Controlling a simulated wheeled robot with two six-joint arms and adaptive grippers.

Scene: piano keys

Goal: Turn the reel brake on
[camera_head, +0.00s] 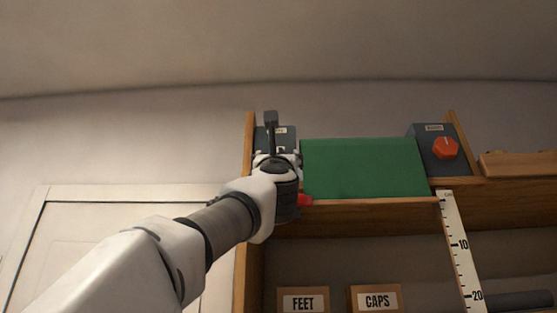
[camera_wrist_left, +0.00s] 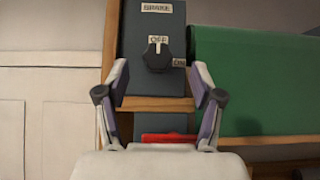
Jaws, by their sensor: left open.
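The reel brake is a dark panel (camera_wrist_left: 135,30) with a BRAKE label at its top, in the left wrist view. Its black knob (camera_wrist_left: 156,58) has a pale mark pointing up at the OFF label (camera_wrist_left: 158,39). The ON label (camera_wrist_left: 179,62) is to its right. My left gripper (camera_wrist_left: 160,68) is open, its fingers on either side of the knob's line of view and apart from it; the remaining depth is hard to tell. In the head view the gripper (camera_head: 277,160) covers much of the panel (camera_head: 289,133), and the knob is hidden. My right gripper is out of view.
A green sheet (camera_head: 365,168) lies right of the panel. A grey box with a red knob (camera_head: 445,148) stands farther right. A red part (camera_wrist_left: 168,138) sits below the panel. A wooden side wall (camera_head: 249,132) borders the panel's left. A ruler (camera_head: 460,250) hangs at right.

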